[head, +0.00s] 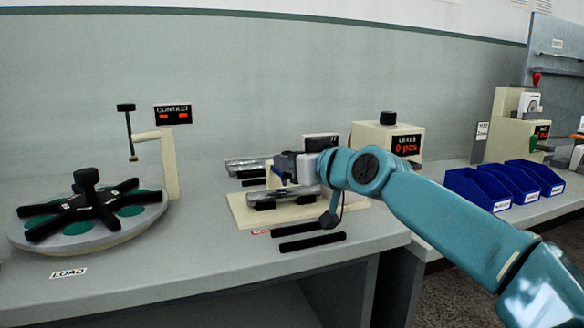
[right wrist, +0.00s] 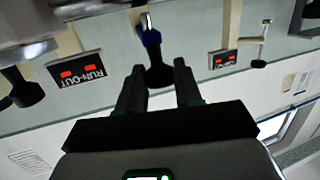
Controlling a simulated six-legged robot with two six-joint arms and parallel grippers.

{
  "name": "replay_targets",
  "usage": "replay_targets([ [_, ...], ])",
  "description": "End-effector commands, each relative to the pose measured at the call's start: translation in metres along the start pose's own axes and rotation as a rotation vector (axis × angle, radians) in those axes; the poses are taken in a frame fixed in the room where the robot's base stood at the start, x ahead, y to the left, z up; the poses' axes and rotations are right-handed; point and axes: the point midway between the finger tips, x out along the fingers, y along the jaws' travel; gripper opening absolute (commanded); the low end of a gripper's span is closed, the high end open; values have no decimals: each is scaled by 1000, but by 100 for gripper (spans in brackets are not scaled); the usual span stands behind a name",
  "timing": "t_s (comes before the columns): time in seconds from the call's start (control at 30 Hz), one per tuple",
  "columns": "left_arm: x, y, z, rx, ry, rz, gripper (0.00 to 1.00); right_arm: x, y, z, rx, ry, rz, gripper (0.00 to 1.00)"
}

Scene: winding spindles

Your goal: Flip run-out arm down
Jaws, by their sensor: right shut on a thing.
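The run-out station has a cream base (head: 240,216) with a shiny metal spindle (head: 265,198) lying across its dark rests. My right gripper (head: 288,166) is over the station, and its own links hide much of it. In the right wrist view, the dark handle of the run-out arm (right wrist: 156,70), with a blue collar above it, stands between the two fingers of my right gripper (right wrist: 158,78). The gripper is shut on it. The run-out arm is mostly hidden in the head view, so its exact tilt cannot be told. My left gripper is not in view.
The run-out display (right wrist: 80,68) is close by the station. A round turntable (head: 140,215) and the contact display (head: 173,114) stand left. Two black bars (head: 310,241) lie in front of the base. The leads box (head: 385,140) and blue bins (head: 475,187) are right.

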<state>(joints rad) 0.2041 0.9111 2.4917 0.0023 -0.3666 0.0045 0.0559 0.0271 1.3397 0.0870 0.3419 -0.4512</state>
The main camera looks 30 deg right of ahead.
Motion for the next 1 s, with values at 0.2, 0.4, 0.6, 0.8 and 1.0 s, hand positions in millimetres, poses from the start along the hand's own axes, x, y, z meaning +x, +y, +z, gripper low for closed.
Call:
replay_targets([
  [0.2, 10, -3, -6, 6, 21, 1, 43, 4, -2, 16, 6, -17, -7, 0],
  [0.4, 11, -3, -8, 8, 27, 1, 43, 5, -2, 18, 6, -19, -7, 0],
  [0.6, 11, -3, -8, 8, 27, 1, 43, 5, -2, 18, 6, -21, -7, 0],
  [0.8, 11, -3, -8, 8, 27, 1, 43, 5, -2, 19, 5, -21, -7, 50],
  [1.0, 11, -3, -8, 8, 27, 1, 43, 4, -2, 16, 4, -13, -4, 58],
])
